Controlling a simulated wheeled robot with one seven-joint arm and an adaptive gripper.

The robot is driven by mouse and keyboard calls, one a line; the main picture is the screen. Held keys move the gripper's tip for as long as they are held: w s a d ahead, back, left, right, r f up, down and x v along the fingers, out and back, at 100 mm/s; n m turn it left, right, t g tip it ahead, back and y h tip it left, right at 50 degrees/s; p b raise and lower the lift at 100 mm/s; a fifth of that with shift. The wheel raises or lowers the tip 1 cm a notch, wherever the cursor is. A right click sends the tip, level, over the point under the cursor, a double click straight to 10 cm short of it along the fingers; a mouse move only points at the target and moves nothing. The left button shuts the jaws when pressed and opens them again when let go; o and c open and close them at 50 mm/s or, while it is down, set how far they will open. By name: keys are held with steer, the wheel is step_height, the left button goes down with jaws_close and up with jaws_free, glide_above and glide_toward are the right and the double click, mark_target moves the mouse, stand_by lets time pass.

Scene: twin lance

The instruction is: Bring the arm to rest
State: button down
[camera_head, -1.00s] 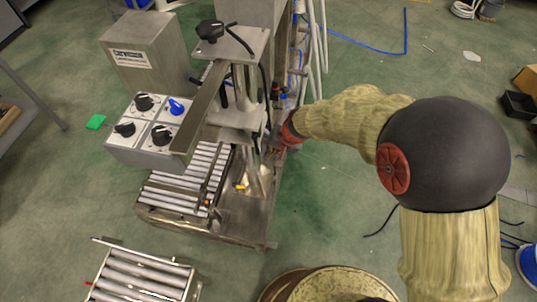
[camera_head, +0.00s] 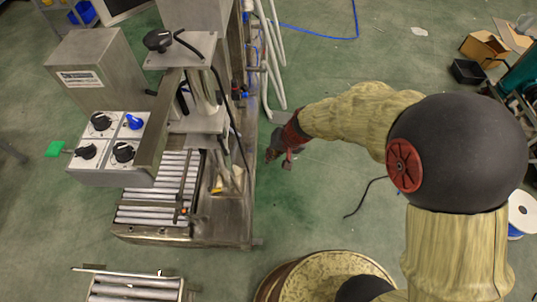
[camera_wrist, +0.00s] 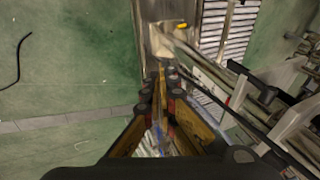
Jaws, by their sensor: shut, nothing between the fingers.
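My arm reaches in from the right of the head view, with beige sleeves, a dark round joint and a red cap. My gripper (camera_head: 281,158) hangs at its end, over the green floor just right of the machine's metal frame (camera_head: 240,205). A small gap of floor shows between them in that picture. In the wrist view my gripper (camera_wrist: 160,88) shows its two fingers closed together at the tips, with nothing held. The machine's frame and rollers (camera_wrist: 213,22) lie beyond the fingertips there.
The machine carries a control box (camera_head: 113,145) with several knobs and a roller conveyor (camera_head: 155,200). Another roller section (camera_head: 130,288) lies at the bottom left. A cardboard box (camera_head: 484,48) and a black bin (camera_head: 467,71) stand at the upper right. A black cable (camera_head: 366,195) lies on open floor.

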stand_by(0.3)
steer(key=s+d+r+g, duration=0.2)
steer(key=s, duration=0.6)
steer(key=s+d+r+t+h, duration=0.1)
steer(key=s+d+r, duration=0.2)
steer(key=d+r, duration=0.2)
steer(key=s+d+r+t+h, duration=0.1)
steer(key=s+d+r, duration=0.3)
steer(key=r, duration=0.7)
steer(key=s+d+r+t+h, duration=0.2)
steer(key=s+d+r+t, duration=0.1)
steer(key=d+r, duration=0.4)
steer(key=shift+s+r+n, duration=0.4)
steer(key=shift+s+r, duration=0.1)
steer(key=shift+r, duration=0.4)
steer(key=shift+a, duration=0.1)
